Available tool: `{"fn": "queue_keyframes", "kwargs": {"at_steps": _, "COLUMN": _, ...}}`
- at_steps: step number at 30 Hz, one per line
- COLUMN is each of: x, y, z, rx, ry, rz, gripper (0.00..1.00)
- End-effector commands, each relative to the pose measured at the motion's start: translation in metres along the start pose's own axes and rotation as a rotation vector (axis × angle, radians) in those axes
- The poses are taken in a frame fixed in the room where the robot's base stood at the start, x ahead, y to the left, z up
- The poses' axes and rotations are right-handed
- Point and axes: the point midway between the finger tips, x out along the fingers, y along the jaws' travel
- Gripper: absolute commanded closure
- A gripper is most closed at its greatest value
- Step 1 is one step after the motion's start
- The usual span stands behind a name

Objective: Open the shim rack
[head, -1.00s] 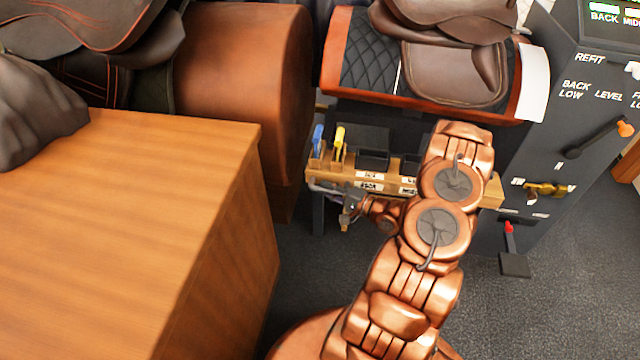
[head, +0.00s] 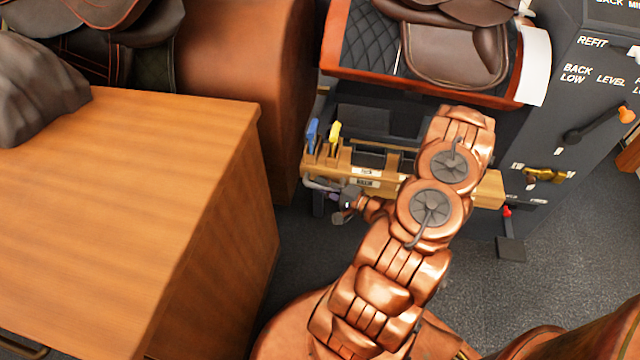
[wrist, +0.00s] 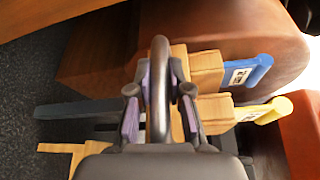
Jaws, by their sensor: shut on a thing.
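The shim rack (head: 405,188) is a wooden drawer-like tray with labelled compartments under the saddle stand. It stands partly pulled out, with a dark interior showing behind its front. A blue shim (head: 312,134) and a yellow shim (head: 334,133) stand at its left end; the blue shim (wrist: 250,72) and yellow shim (wrist: 264,110) also show in the wrist view. A grey bar handle (head: 318,186) runs along the rack's front. My gripper (wrist: 158,105) is shut on this handle, with one finger on each side of it. My arm hides the right part of the rack.
A wooden bench (head: 130,200) stands at the left with a grey lump on it. A brown saddle (head: 455,50) rests on the stand above the rack. A dark panel (head: 570,120) with levers stands at the right. Grey floor is open between bench and panel.

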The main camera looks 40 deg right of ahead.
Motion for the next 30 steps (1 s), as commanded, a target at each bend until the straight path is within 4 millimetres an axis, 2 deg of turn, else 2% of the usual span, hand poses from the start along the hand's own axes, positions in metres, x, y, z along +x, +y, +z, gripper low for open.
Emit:
{"fn": "queue_keyframes", "kwargs": {"at_steps": 5, "x": 0.0, "y": 0.001, "z": -0.001, "rx": 0.0, "ry": 0.002, "rz": 0.003, "gripper": 1.0}}
{"fn": "queue_keyframes", "kwargs": {"at_steps": 6, "x": 0.0, "y": 0.001, "z": -0.001, "rx": 0.0, "ry": 0.001, "rz": 0.003, "gripper": 0.81}}
{"fn": "queue_keyframes", "kwargs": {"at_steps": 13, "x": 0.0, "y": 0.001, "z": 0.0, "rx": 0.001, "ry": 0.001, "rz": 0.001, "gripper": 0.57}}
{"fn": "queue_keyframes", "kwargs": {"at_steps": 23, "x": -0.001, "y": 0.0, "z": 0.0, "rx": 0.0, "ry": 0.0, "rz": 0.0, "gripper": 0.57}}
{"fn": "queue_keyframes", "kwargs": {"at_steps": 30, "x": -0.017, "y": 0.0, "z": -0.001, "rx": 0.0, "ry": 0.002, "rz": 0.0, "gripper": 0.57}}
